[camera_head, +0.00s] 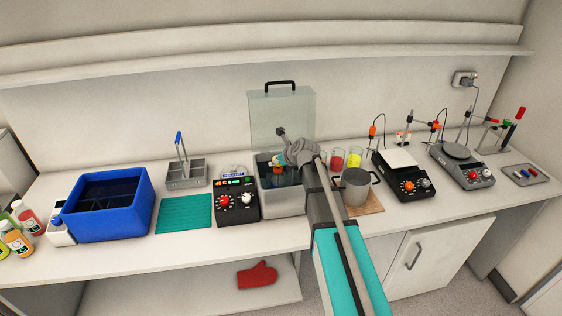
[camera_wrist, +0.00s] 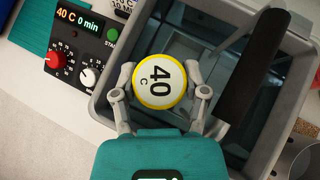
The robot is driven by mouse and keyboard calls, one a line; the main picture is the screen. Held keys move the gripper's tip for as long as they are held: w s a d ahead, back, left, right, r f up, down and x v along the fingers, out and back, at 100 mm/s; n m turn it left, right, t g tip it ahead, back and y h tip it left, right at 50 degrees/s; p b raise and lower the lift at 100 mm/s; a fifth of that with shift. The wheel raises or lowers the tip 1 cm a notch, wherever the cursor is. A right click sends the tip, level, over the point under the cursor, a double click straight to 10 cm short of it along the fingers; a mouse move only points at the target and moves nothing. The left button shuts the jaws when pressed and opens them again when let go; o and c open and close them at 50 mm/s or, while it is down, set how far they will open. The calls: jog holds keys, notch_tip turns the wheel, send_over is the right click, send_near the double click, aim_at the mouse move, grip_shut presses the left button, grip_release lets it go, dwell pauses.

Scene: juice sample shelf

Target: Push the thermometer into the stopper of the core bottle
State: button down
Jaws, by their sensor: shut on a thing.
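My gripper (camera_wrist: 159,92) is shut on a round white piece with a yellow rim (camera_wrist: 160,68), marked "40 C", with one finger on each side. I cannot tell whether this disc is the thermometer's head or a bottle's top; whatever is under it is hidden. It is above the open grey water bath (camera_wrist: 118,113). In the head view my gripper (camera_head: 283,158) is at the bath (camera_head: 283,204), in front of its raised clear lid (camera_head: 282,112). I cannot make out the core bottle or its stopper.
A control box (camera_head: 236,200) reading "40 C 0 min" in the wrist view stands left of the bath. A grey pot (camera_head: 356,187) and red and yellow beakers (camera_head: 354,158) stand close on the right. A dark bar (camera_wrist: 253,70) crosses the bath's right side in the wrist view.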

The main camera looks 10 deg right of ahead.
grip_release()
jog(key=shift+r, duration=0.1)
dwell(0.3)
